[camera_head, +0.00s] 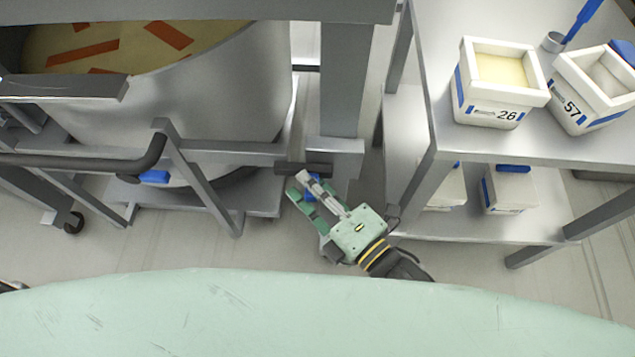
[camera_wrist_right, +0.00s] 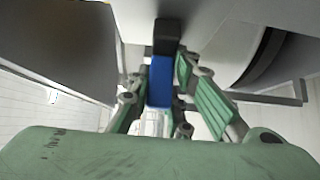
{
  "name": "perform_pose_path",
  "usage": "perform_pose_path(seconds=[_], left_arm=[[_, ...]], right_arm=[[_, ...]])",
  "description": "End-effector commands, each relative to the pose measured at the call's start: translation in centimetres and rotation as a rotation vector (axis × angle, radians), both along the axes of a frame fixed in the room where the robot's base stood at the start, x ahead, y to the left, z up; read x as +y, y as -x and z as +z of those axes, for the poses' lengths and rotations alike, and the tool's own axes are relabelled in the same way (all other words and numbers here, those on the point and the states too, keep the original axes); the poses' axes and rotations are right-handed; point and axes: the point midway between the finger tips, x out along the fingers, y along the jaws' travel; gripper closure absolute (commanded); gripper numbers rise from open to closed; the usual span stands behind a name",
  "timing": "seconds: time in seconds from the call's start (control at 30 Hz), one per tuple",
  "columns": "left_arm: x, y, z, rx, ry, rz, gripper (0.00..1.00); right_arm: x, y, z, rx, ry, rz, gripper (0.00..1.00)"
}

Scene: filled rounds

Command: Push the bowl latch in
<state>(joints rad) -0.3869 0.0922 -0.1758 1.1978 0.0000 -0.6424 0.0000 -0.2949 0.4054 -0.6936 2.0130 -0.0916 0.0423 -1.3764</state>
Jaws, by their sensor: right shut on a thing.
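The bowl latch shows as a blue grip (camera_head: 313,187) with a dark bar (camera_head: 303,169) at its far end, low beside the big steel bowl (camera_head: 200,95). My right gripper (camera_head: 306,190) is shut on the blue grip, with one finger on each side. In the right wrist view the blue grip (camera_wrist_right: 159,82) stands between the green fingers, and its black end (camera_wrist_right: 167,36) reaches past the fingertips. The fingers hide part of the latch in the head view. My left gripper is not in view.
A steel rack (camera_head: 520,152) on the right holds white tubs numbered 26 (camera_head: 490,113) and 57 (camera_head: 575,122), with more tubs on its lower shelf. A grey post (camera_head: 345,90) stands between bowl and rack. A dark curved handle (camera_head: 90,161) runs in front of the bowl.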

Motion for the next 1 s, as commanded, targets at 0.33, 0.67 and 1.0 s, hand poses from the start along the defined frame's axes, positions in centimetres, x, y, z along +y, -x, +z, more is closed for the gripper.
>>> perform_pose_path(seconds=[0.33, 0.67, 1.0], left_arm=[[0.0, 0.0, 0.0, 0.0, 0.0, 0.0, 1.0], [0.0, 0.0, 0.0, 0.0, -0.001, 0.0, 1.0], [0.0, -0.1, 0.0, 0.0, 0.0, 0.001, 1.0]], right_arm=[[0.2, 0.1, 0.1, -0.001, -0.003, 0.004, 0.7], [0.1, 0.1, 0.0, -0.001, -0.002, 0.002, 0.62], [-2.6, 2.9, -0.2, 0.005, 0.001, 0.003, 0.62]])
